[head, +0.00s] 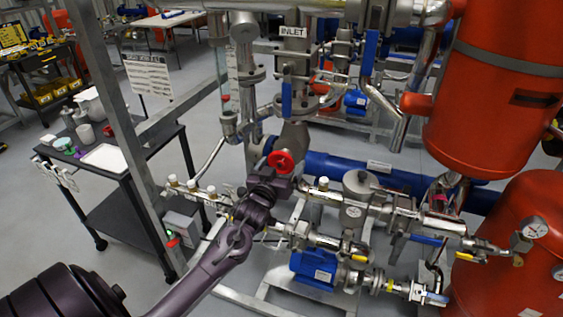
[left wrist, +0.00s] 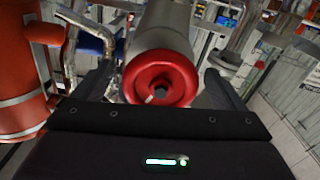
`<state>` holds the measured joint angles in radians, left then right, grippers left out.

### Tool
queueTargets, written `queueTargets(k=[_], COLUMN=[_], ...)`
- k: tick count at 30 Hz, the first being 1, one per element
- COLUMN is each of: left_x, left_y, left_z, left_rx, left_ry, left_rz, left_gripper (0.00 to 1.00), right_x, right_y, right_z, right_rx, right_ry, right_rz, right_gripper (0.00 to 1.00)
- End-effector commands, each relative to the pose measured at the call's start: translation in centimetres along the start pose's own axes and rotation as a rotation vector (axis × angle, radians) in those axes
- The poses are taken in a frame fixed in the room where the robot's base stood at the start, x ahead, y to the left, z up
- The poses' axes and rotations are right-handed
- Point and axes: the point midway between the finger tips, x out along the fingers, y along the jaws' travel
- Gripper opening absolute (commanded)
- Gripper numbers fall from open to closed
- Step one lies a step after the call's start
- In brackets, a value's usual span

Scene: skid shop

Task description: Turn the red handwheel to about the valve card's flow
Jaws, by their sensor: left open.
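The red handwheel (head: 281,161) sits on the end of a grey valve body (head: 293,138) in the middle of the skid. My left gripper (head: 272,183) is just below and in front of the handwheel in the head view. Its two dark fingers (left wrist: 163,88) stand open to the left and right of the wheel, with gaps showing. A white card (head: 149,76) hangs on the frame at left; its text is too small to read. My right gripper is not in view.
A flow tube (head: 233,78) stands left of the valve, its reading unclear. Pipes, blue-handled valves (head: 287,97) and a gauge (head: 353,211) crowd around. Red tanks (head: 485,90) stand at right. A dark cart (head: 110,185) stands at left beyond the frame post (head: 112,110).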

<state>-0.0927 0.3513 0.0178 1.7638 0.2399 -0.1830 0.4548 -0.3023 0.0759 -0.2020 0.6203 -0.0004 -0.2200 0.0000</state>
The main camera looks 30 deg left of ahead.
Motion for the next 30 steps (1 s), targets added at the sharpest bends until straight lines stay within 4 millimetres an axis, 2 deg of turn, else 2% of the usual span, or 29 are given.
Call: queueTargets(k=[11,21,26,30], left_x=[0.62,0.6,0.6,0.61], left_y=[0.0,0.01,0.08,0.21], left_z=[0.06,0.06,-0.03,-0.14], left_rx=[0.001,0.001,-0.063,-0.243], left_ry=[-0.001,-0.001,-0.001,-0.001], left_rz=[0.001,0.001,-0.001,-0.002], left_gripper=[0.91,0.48,0.48,0.48], right_x=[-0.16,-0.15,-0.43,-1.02], right_y=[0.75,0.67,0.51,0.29], right_z=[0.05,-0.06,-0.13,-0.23], right_rx=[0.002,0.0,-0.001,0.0], right_ry=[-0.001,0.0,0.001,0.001], right_rz=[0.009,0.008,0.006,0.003], right_gripper=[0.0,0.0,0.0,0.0])
